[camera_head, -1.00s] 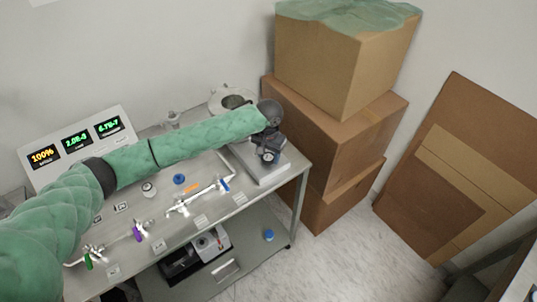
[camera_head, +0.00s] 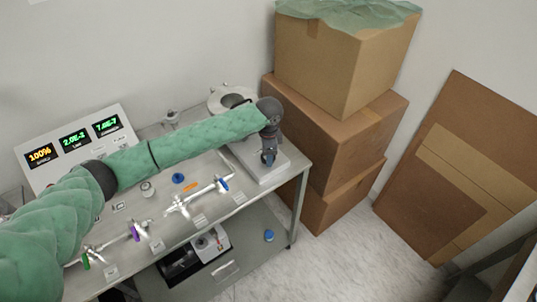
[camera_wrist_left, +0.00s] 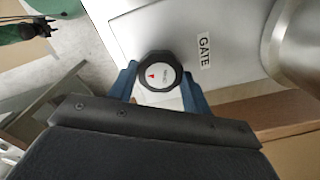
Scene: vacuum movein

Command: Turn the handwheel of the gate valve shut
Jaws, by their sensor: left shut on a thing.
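The gate valve's flat grey body (camera_head: 277,173) sits at the right end of the steel bench. In the left wrist view its plate (camera_wrist_left: 140,22) carries a GATE label (camera_wrist_left: 204,50). The handwheel (camera_wrist_left: 159,71) is a black, many-sided knob with a white face and a red mark. My left gripper (camera_head: 268,158) reaches down over the valve. In the left wrist view its blue fingers (camera_wrist_left: 160,85) are shut on the handwheel, one on each side. In the head view the gripper hides the handwheel. A green and black arm part of mine (camera_wrist_left: 30,28) shows small at the upper left there.
The steel bench (camera_head: 225,208) carries small valves on pipes (camera_head: 197,195), a blue knob (camera_head: 178,178) and a display panel (camera_head: 75,145). Cardboard boxes (camera_head: 335,140) stand close right of the gate valve. Cardboard sheets (camera_head: 450,180) lean at the right. Floor in between is clear.

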